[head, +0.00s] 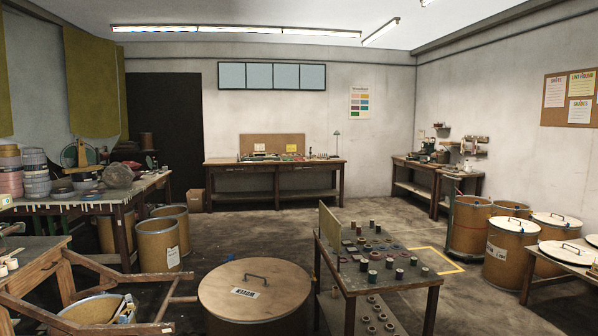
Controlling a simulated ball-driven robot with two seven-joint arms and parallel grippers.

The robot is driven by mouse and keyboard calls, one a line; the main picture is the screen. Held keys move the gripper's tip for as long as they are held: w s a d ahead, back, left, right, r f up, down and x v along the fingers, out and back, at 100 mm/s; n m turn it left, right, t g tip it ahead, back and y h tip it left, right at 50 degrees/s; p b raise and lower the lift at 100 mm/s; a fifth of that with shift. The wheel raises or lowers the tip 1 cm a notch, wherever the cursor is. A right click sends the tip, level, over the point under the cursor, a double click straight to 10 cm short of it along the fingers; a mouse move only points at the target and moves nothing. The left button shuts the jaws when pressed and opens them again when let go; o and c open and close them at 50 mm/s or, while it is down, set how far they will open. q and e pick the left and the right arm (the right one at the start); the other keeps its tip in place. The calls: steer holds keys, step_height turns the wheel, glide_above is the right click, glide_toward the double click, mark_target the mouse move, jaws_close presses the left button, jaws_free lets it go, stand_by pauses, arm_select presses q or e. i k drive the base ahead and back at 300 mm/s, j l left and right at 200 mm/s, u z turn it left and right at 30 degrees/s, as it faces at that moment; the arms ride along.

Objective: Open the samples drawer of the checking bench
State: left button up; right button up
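A long wooden bench (275,164) stands against the back wall, below a row of window panes. Drawer fronts (236,169) seem to run under its top and look shut. A corkboard (272,144), small colourful items and a desk lamp (336,142) stand on it. No readable label shows which bench is the checking bench or which drawer holds samples. Another wooden bench (62,268) with a drawer-like front is cut off at the left edge. Neither of my grippers is in view.
A low table (408,285) with spools and a lidded drum (254,292) block the near middle. Open drums (158,245) line the left, and lidded drums (509,255) line the right. Bare concrete floor (290,229) lies before the back bench. A cardboard box (196,199) sits beside it.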

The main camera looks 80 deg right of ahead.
mark_target(234, 169)
steer(key=z, duration=2.2)
steer(key=i+l+z, duration=1.35)
steer(key=i+z, duration=0.8)
steer(key=i, duration=0.4)
steer(key=i+j+z, duration=0.1)
steer(key=i+z, duration=0.3)
steer(key=i, duration=0.35)
steer(key=i+u, duration=0.35)
steer(key=i, duration=0.15)
steer(key=i+l+u, duration=0.15)
steer(key=i+u, duration=0.2)
steer(key=i+j+u, duration=0.15)
steer(key=i+u, duration=0.6)
steer(key=u, duration=0.15)
steer(key=i+u, duration=0.8)
steer(key=i, duration=1.45)
steer(key=i+j+u, duration=0.1)
steer(key=i+u, duration=0.15)
steer(key=i, duration=0.25)
steer(key=i+u, duration=0.25)
steer(key=i, duration=0.2)
steer(key=i+l+u, duration=0.2)
steer(key=i, duration=0.3)
steer(key=i+u, duration=0.25)
steer(key=i, duration=0.2)
steer(key=i+l+u, duration=0.25)
steer(key=i+l, duration=0.1)
steer(key=i, duration=0.1)
